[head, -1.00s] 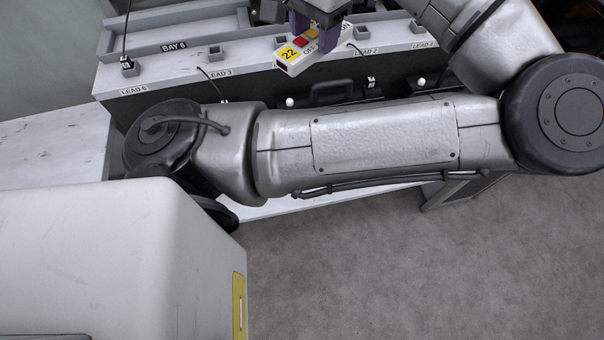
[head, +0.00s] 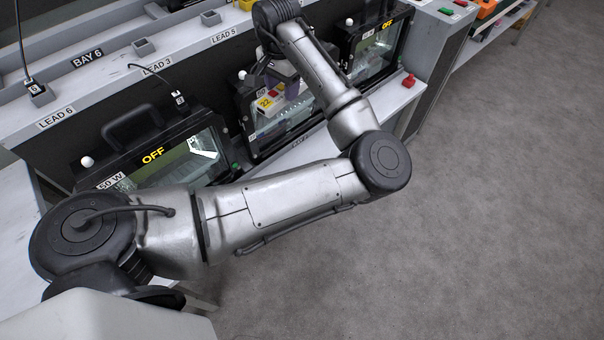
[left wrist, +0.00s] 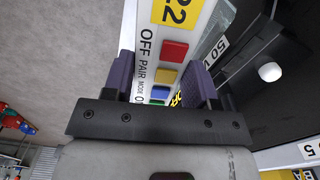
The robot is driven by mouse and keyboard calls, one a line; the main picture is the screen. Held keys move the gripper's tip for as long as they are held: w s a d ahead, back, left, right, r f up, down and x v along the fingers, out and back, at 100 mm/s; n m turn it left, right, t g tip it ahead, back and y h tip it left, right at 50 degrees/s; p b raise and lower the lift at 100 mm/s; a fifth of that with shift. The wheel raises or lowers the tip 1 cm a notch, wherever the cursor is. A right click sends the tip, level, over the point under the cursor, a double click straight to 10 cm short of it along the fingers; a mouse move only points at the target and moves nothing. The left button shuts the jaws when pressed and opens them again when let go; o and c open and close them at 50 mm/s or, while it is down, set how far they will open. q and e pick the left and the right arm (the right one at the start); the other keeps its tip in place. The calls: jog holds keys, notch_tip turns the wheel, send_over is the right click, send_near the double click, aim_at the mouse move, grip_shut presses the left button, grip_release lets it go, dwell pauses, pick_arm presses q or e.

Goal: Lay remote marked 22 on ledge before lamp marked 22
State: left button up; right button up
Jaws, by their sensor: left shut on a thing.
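The remote marked 22 (head: 268,103) is white with a yellow number label. In the left wrist view the remote (left wrist: 172,50) shows red, yellow, green and blue buttons. My left gripper (head: 287,86) is shut on it, with a dark finger on each side. It holds the remote in front of the middle floodlight (head: 244,112), which it partly hides. A left floodlight (head: 122,150) and a right floodlight (head: 388,42) show yellow OFF. I cannot read a 22 on any lamp. The pale ledge (head: 285,160) runs below the lamp fronts. My right gripper is out of view.
A small red object (head: 408,81) sits at the ledge's right end. A grey shelf with lead labels (head: 58,118) runs behind and above the lamps. A cable with a small tag (head: 180,100) hangs by the left lamp. Open grey floor (head: 480,200) lies at the right.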

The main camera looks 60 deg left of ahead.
pick_arm(q)
jog(key=shift+m, duration=0.8)
jog(key=w+f+b, duration=0.1)
jog(key=f+b, duration=0.2)
jog(key=f, duration=0.5)
jog(key=w+d+f+b, duration=0.1)
jog(key=w+f+b, duration=0.1)
jog(key=f, duration=0.7)
jog(key=w+f+b, duration=0.1)
jog(key=f+b, duration=0.3)
jog(key=f, duration=0.4)
jog(key=shift+w+d+f, duration=0.15)
jog(key=shift+w+d, duration=0.05)
jog(key=shift+w, duration=0.1)
jog(key=shift+f+b, duration=1.55)
jog(key=shift+f, duration=0.5)
jog(key=shift+r, duration=0.1)
jog(key=shift+p, duration=0.45)
jog(key=o, duration=1)
jog(key=shift+f, duration=0.2)
jog(key=shift+c, duration=0.2)
